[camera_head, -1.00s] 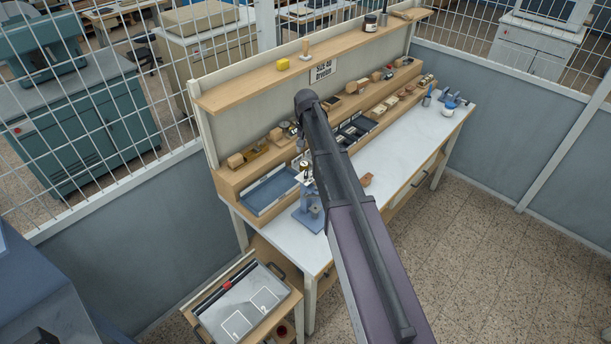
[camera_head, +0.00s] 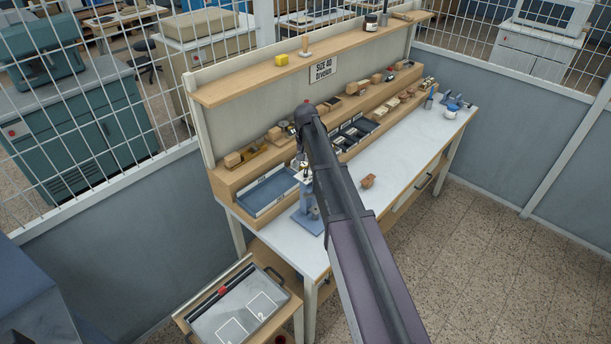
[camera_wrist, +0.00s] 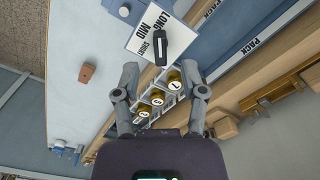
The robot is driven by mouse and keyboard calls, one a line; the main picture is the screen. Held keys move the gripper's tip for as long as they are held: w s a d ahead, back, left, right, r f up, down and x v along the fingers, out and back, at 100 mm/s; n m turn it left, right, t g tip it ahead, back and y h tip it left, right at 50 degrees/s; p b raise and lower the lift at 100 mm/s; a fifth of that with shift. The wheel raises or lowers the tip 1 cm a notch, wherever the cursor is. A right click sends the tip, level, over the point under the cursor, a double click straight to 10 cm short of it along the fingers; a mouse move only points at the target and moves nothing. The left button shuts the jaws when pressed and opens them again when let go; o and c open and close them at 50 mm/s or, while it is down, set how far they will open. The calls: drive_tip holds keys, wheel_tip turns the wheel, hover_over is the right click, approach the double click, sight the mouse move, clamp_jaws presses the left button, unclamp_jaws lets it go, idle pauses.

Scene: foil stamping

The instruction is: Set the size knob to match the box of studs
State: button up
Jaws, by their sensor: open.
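The size knob, a black bar-shaped handle (camera_wrist: 161,46), sits on a white plate (camera_wrist: 138,38) lettered LONG, MID and SHORT in the wrist view. I cannot tell for sure which word it points to. My gripper (camera_wrist: 160,80) is open, its two fingers apart just below the knob, and nothing is held. Three round brass pieces with numbered white faces (camera_wrist: 157,97) show between the fingers. A small brown box (camera_head: 368,181) lies on the white bench top, and it also shows in the wrist view (camera_wrist: 87,74); I cannot read any marking on it.
A blue press-like stand (camera_head: 309,212) is on the bench (camera_head: 400,165), partly behind my arm. A blue tray (camera_head: 268,191) lies left of it. A sign (camera_head: 322,70) reading SIZE 40 hangs under the shelf (camera_head: 235,84). The bench top right of my arm is mostly clear.

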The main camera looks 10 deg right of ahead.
sight(306, 171)
drive_tip(key=shift+f+b, duration=1.75)
drive_tip(key=shift+f, duration=0.3)
clamp_jaws()
